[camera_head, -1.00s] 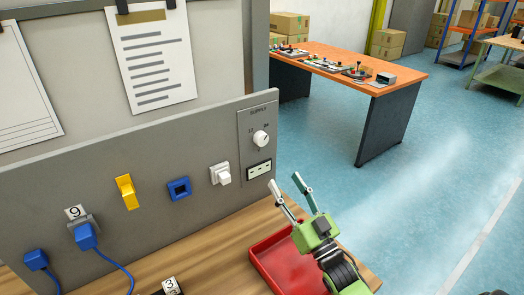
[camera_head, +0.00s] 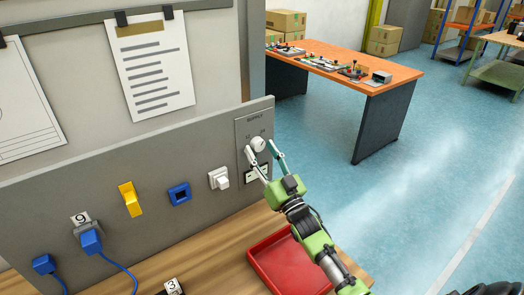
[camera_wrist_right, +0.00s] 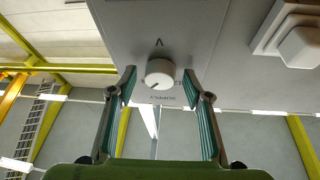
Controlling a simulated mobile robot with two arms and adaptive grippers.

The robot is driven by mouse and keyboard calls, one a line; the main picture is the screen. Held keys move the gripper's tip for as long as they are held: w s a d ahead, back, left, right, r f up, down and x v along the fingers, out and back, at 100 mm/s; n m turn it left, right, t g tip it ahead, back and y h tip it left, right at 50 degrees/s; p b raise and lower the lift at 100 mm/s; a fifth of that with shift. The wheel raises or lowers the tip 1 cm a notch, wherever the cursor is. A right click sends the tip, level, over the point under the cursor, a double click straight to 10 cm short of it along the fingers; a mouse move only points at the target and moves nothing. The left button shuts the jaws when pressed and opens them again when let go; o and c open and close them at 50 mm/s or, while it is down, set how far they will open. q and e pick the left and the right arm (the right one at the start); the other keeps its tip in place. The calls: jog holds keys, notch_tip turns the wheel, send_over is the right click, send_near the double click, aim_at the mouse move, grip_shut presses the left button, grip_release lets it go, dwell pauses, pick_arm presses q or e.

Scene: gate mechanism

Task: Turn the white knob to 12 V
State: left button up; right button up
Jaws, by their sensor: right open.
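The white knob (camera_head: 258,144) sits on the grey supply plate at the right end of the panel. It also shows in the right wrist view (camera_wrist_right: 160,73), with a dark pointer mark on its face. My right gripper (camera_head: 262,149) is open at the knob, with one finger on each side of it. In the wrist view the open fingers (camera_wrist_right: 160,80) stand left and right of the knob, with gaps on both sides. The printing around the knob is too small or partly hidden to read fully. My left gripper is not in view.
A white switch (camera_head: 219,178), a blue socket (camera_head: 179,193) and a yellow switch (camera_head: 131,199) are on the panel left of the knob. A red tray (camera_head: 268,262) lies on the wooden bench below my right arm. Blue plugs with cables (camera_head: 91,242) are at the lower left.

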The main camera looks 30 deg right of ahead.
jog(key=c, duration=1.1)
jog(key=n+y+b, duration=0.1)
jog(key=n, duration=0.1)
jog(key=n+y+b, duration=0.1)
jog(key=n, duration=0.1)
jog(key=shift+d+f+b, duration=0.2)
jog(key=shift+b, duration=0.15)
jog(key=n+y+b, duration=0.1)
jog(key=n, duration=0.2)
jog(key=n+y+b, duration=0.1)
jog(key=n+y, duration=0.1)
jog(key=shift+d+n+g, duration=0.2)
jog(key=shift+n+g, duration=0.2)
jog(key=n+y, duration=0.1)
jog(key=n, duration=0.1)
jog(key=n+g+y+b, duration=0.1)
jog(key=n, duration=0.1)
jog(key=n+g+y, duration=0.1)
jog(key=n, duration=0.1)
jog(key=shift+d+r, duration=0.2)
jog(key=shift+r, duration=0.05)
jog(key=n, duration=0.2)
jog(key=n+g, duration=0.1)
jog(key=n, duration=0.1)
jog(key=n+g, duration=0.1)
jog(key=n, duration=0.1)
jog(key=shift+w+d+r+y, duration=0.1)
jog(key=shift+r+y, duration=0.15)
jog(key=shift+y, duration=0.15)
jog(key=shift+n, duration=0.3)
